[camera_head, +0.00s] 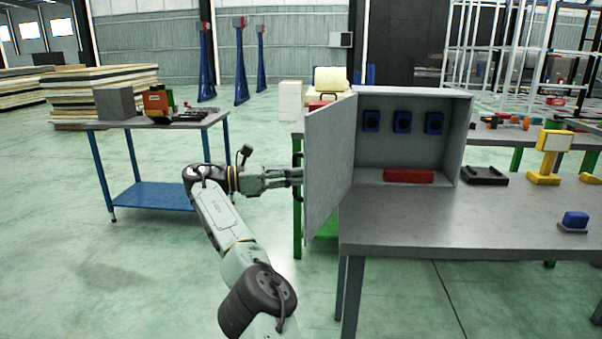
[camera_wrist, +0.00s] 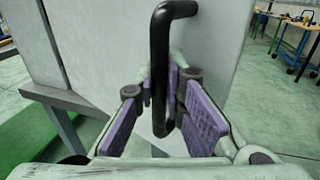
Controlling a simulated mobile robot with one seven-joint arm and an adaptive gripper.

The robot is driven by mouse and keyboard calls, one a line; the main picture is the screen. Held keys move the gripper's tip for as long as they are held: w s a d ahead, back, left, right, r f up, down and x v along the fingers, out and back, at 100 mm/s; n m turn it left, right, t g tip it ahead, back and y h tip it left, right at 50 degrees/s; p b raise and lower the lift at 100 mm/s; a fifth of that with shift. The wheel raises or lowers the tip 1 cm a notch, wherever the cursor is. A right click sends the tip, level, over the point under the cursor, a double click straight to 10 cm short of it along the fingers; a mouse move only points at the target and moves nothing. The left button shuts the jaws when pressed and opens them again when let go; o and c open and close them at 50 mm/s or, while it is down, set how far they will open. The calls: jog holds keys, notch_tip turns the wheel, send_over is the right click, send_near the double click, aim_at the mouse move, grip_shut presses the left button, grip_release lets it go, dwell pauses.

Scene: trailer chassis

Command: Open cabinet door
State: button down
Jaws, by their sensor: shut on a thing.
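The grey cabinet (camera_head: 463,137) stands on a grey workbench. Its door (camera_head: 329,168) is swung wide open toward the left, so the inside shows. My gripper (camera_head: 298,177) is at the outer face of the door, at the black bar handle (camera_head: 297,158). In the wrist view the handle (camera_wrist: 159,60) runs down between the purple finger pads of my gripper (camera_wrist: 165,115), and the gripper is shut on it. The exact contact of the pads with the bar is partly hidden.
The workbench (camera_head: 400,233) extends right, with a black tray (camera_head: 485,175), a yellow stand (camera_head: 545,165) and a blue block (camera_head: 575,219). Inside the cabinet are a red box (camera_head: 408,176) and three blue units. A blue-legged table (camera_head: 160,124) stands left. Floor between is clear.

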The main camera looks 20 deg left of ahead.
jog(key=shift+a+f, duration=0.1)
jog(key=shift+a, duration=0.1)
jog(key=c, duration=1.9)
grip_release()
jog(key=shift+s, duration=0.1)
jog(key=shift+o, duration=1.2)
jog(key=shift+d, duration=0.1)
